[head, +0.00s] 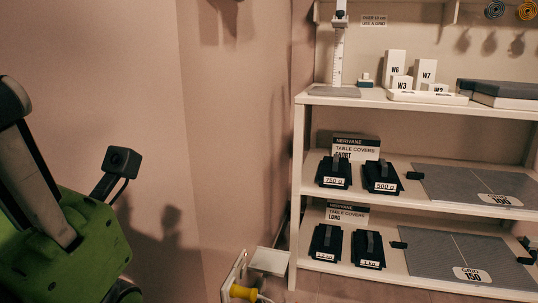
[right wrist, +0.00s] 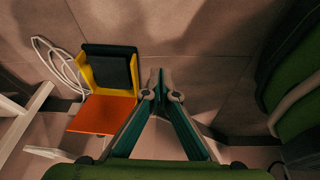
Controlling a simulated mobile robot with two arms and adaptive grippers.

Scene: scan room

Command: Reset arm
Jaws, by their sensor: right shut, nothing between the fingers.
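My right gripper (right wrist: 161,80) shows in the right wrist view with its two fingertips together and nothing between them. It points towards a plain tiled or panelled surface and touches nothing that I can see. In the head view a green arm part of mine (head: 70,245) with a small dark camera on a stalk (head: 122,160) fills the lower left. No gripper fingers show in the head view, so my left gripper is out of sight.
A white shelf unit (head: 415,208) stands at the right with weights, boxes and grey mats. A white box (head: 268,262) and a yellow part (head: 243,292) lie low beside it. An orange and yellow object with a black pad (right wrist: 110,70) and a white cable (right wrist: 62,62) are left of the right gripper.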

